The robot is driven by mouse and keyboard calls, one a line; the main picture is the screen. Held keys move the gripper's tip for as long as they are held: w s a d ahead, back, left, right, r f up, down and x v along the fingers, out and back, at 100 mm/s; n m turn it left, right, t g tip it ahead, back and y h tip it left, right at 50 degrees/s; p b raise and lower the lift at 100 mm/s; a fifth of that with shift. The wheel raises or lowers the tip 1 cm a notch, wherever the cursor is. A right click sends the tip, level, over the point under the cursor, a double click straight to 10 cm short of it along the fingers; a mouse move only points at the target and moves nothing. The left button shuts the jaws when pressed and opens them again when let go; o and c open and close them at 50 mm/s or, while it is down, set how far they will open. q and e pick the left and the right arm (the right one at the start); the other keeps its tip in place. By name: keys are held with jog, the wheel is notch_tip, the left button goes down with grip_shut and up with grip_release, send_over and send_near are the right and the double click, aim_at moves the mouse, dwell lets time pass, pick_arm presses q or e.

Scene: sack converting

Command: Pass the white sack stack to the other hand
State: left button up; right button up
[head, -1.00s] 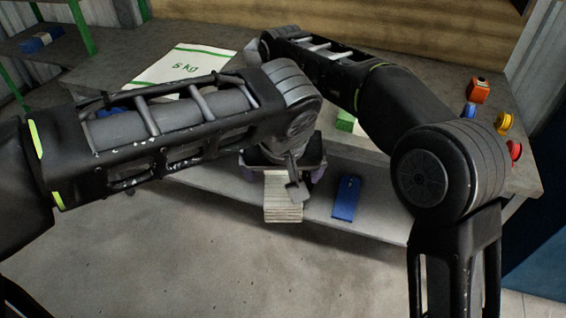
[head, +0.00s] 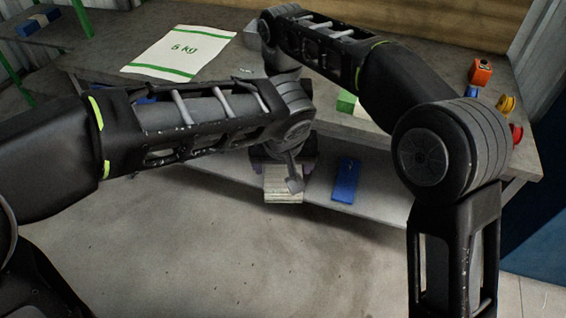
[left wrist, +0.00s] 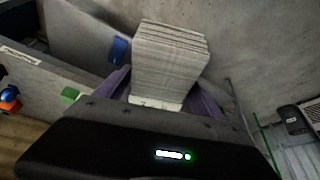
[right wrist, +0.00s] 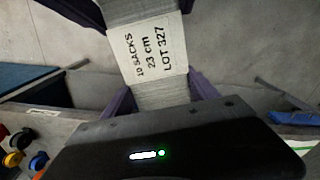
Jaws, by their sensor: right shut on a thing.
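The white sack stack (head: 283,190) hangs in front of the bench, partly hidden behind my left wrist. In the right wrist view its label reads 10 SACKS, 23 cm, LOT 327 (right wrist: 149,48). My right gripper (right wrist: 162,100) is shut on the stack. In the head view the right gripper is hidden behind my left arm. My left gripper (head: 285,165) is open, its purple fingers on either side of the stack. In the left wrist view the layered stack (left wrist: 168,60) stands between the fingers; any small gap is hard to see.
A white 5 kg sack (head: 180,52) lies on the bench (head: 115,40). A blue object (head: 346,180) is on the lower shelf. An orange device (head: 481,71) and coloured knobs (head: 507,104) stand at the bench's right end. The floor in front is clear.

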pick_arm(q)
jog(key=c, duration=1.5)
jog(key=shift+c, duration=0.3)
pick_arm(e)
jog(key=o, duration=1.9)
